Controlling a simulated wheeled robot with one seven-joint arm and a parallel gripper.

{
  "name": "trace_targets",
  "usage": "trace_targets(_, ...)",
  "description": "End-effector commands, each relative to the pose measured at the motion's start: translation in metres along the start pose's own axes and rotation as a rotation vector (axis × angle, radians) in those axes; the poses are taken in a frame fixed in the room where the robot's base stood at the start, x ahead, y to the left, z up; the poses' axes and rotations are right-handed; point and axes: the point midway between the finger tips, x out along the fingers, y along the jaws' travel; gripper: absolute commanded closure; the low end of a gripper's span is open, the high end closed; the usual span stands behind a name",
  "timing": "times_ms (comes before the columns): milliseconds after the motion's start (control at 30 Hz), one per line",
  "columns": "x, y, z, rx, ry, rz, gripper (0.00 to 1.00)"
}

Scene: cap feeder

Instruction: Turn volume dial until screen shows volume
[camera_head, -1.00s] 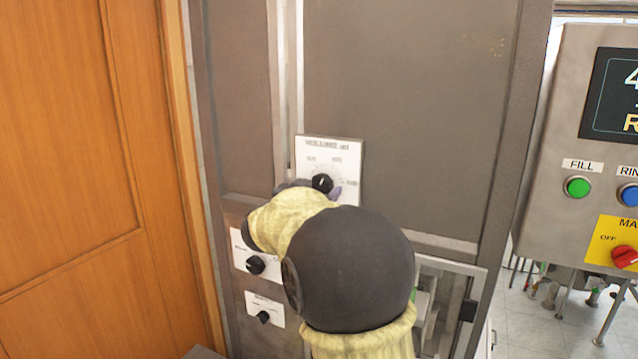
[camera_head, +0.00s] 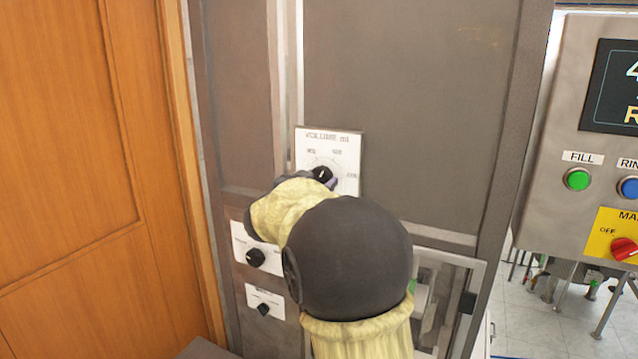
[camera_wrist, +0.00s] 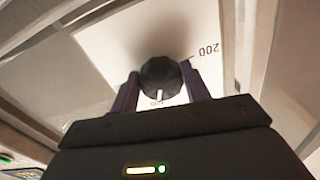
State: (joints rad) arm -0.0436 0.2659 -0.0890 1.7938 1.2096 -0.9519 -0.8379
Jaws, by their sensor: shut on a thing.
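The black volume dial (camera_head: 322,174) sits on a white plate labelled VOLUME ml (camera_head: 328,148) on the grey cabinet. It also shows in the wrist view (camera_wrist: 161,78), with a white pointer line and the printed mark 200 beside it. My gripper (camera_wrist: 160,88) has one dark finger on each side of the dial and is shut on it. In the head view my wrist covers the lower part of the plate. The screen (camera_head: 615,88) is cut off at the right edge; only a yellow "R" and a white "4" show.
Two smaller black knobs (camera_head: 256,257) (camera_head: 263,309) on white plates lie below left of my arm. The screen's panel carries a green FILL button (camera_head: 577,179), a blue button (camera_head: 628,188) and a red switch (camera_head: 624,248). A wooden door (camera_head: 70,150) stands at the left.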

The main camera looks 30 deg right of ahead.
Motion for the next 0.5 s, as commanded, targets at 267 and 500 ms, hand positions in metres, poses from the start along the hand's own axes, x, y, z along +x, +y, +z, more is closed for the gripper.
trace_targets(267,-0.0001,-0.0006,0.0027,0.148,0.001,-0.001,0.76)
trace_targets(500,-0.0002,-0.0014,0.0036,0.352,0.0,-0.002,0.76)
